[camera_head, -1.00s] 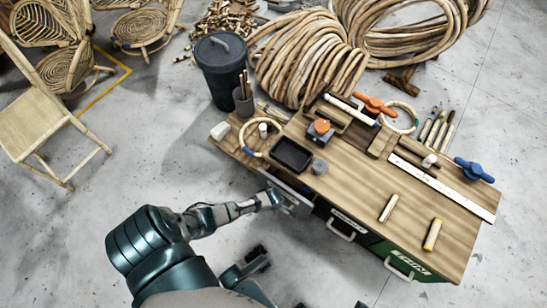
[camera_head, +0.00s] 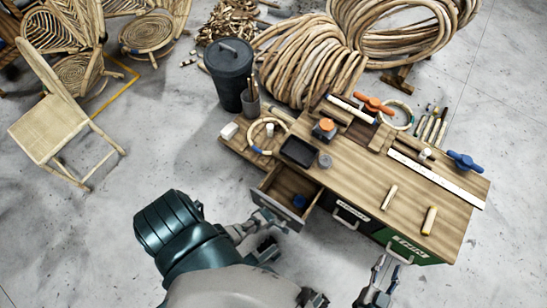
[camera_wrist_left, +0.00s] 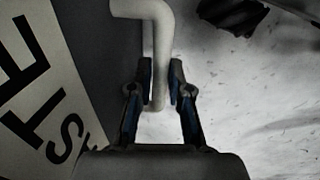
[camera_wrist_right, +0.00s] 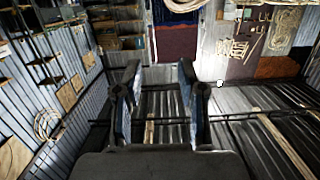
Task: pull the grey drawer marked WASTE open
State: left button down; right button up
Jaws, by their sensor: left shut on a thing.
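The grey WASTE drawer (camera_head: 284,207) stands pulled out from the left end of the workbench, its wooden inside showing with a small blue thing in it. In the left wrist view its front bears a white label (camera_wrist_left: 45,95) with large black letters, partly cut off. My left gripper (camera_wrist_left: 160,88) is shut on the pale bar handle (camera_wrist_left: 158,40) of that drawer. In the head view the left gripper (camera_head: 262,222) is at the drawer front, partly hidden by my arm. My right gripper (camera_head: 385,272) is open and empty, in front of the bench's green drawer.
A black drawer and a green drawer (camera_head: 405,243) are shut to the right. The bench top (camera_head: 350,185) carries a black tray (camera_head: 298,151), clamps, a ruler and rattan pieces. A dark bin (camera_head: 229,72) stands behind.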

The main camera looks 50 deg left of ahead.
pick_arm(q)
jog(key=shift+s+d, duration=0.25)
jog(key=shift+s, duration=0.9)
pick_arm(e)
jog(key=shift+s+d+f+g+h, duration=0.15)
jog(key=shift+s+f+g+h, duration=0.05)
jog(key=shift+f+g, duration=0.25)
jog(key=shift+s+d+f+g+h, duration=0.1)
jog(key=shift+s+f+g+h, duration=0.1)
jog(key=shift+f+g, duration=0.25)
jog(key=shift+f, duration=0.1)
pick_arm(q)
jog(key=c, duration=1.1)
grip_release()
jog(key=shift+r, duration=0.1)
notch_tip(320, 180, up, 12)
jog(key=s, duration=0.2)
jog(key=shift+d+f, duration=0.25)
